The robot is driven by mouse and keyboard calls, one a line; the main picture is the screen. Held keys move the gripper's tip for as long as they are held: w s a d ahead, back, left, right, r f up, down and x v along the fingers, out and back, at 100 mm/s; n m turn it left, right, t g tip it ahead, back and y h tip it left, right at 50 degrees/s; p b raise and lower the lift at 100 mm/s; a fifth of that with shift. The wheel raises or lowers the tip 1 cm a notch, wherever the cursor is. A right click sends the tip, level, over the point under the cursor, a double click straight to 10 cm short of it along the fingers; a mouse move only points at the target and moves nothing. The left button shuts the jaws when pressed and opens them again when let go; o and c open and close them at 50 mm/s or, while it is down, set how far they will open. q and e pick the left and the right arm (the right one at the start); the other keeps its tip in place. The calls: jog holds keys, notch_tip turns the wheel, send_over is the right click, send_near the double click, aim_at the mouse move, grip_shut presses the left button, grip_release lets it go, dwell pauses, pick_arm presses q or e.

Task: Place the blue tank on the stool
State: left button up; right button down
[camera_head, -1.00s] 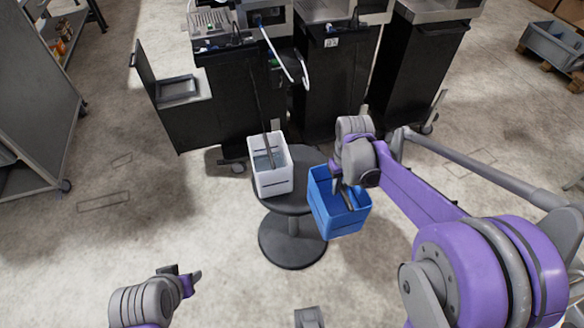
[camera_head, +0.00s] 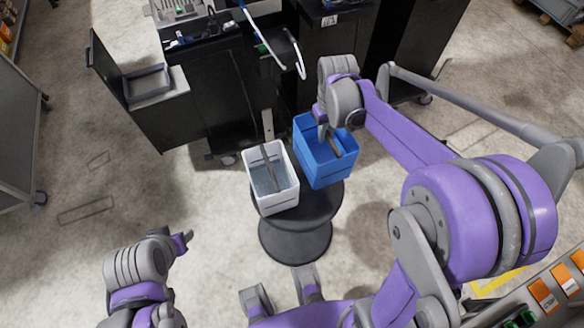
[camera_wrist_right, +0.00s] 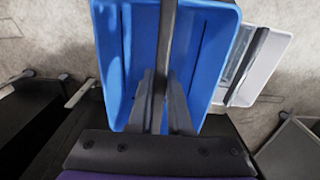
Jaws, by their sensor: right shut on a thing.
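The blue tank (camera_head: 323,172) is an open-topped box with a grey bar handle across its top. It is over the right-rear part of the round dark stool (camera_head: 322,207), beside the white tank; I cannot tell whether its bottom touches the seat. My right gripper (camera_head: 333,143) is shut on the handle. In the right wrist view, the gripper's fingers (camera_wrist_right: 160,100) clasp the handle, with the blue tank (camera_wrist_right: 215,50) beneath. My left gripper (camera_head: 176,240) is empty at the lower left, its fingers apart, away from the stool.
A white tank (camera_head: 283,199) with a grey handle stands on the stool's left part, close beside the blue tank. Black dispenser cabinets (camera_head: 229,105) stand behind the stool. A grey rack (camera_head: 15,135) is at far left. The floor left of the stool is clear.

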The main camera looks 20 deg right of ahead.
jog(key=shift+w+f, duration=0.15)
jog(key=shift+w, duration=0.1)
send_near(320, 161)
jog(key=shift+b, duration=0.3)
jog(key=shift+f, duration=2.2)
jog(key=shift+f+b, duration=0.15)
jog(key=shift+b, duration=0.15)
jog(key=c, duration=0.8)
grip_release()
jog(key=shift+c, duration=0.2)
